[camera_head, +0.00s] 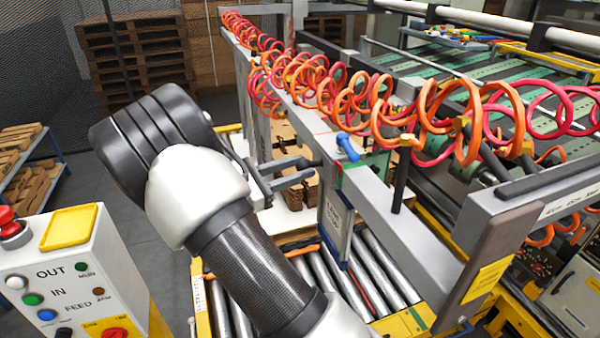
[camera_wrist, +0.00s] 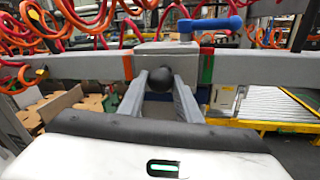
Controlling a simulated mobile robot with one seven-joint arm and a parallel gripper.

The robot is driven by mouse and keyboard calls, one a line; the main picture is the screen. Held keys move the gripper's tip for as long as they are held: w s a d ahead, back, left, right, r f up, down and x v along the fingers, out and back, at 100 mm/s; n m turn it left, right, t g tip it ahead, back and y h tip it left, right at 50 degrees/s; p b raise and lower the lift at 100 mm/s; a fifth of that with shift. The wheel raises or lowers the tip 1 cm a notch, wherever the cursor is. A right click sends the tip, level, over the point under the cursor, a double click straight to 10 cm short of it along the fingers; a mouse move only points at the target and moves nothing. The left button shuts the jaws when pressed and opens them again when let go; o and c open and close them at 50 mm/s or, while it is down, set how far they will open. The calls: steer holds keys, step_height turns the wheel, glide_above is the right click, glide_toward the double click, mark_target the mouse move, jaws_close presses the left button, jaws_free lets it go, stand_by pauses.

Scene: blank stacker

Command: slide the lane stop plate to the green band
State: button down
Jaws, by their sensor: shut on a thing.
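The lane stop plate (camera_head: 335,222) hangs upright from a grey beam (camera_head: 395,210), above the rollers. Its carriage (camera_wrist: 166,47) sits on the beam under a blue lever (camera_head: 347,147), which also shows in the wrist view (camera_wrist: 210,24). My gripper (camera_head: 314,170) reaches the plate from the left. In the wrist view my gripper (camera_wrist: 160,82) is shut on the plate's black ball knob (camera_wrist: 158,76). The green band (camera_wrist: 207,68) is on the beam just right of the carriage. A red band (camera_wrist: 127,67) is to its left. My gripper hides the plate's lower part in the wrist view.
Orange and red coiled hoses (camera_head: 345,95) run above the beam. Conveyor rollers (camera_head: 375,270) lie below. Stacked cardboard blanks (camera_head: 285,150) stand behind my gripper. A control box (camera_head: 75,275) stands at the lower left. A brown-grey post (camera_head: 480,265) stands at the beam's near end.

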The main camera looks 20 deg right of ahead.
steer(key=c, duration=1.3)
jaws_free()
steer(key=shift+a, duration=0.1)
steer(key=s+a+b, duration=0.1)
steer(key=s+a, duration=0.1)
steer(key=a, duration=0.9)
steer(key=shift+s+a+b, duration=0.2)
steer(key=shift+a+b, duration=0.1)
steer(key=shift+a, duration=0.05)
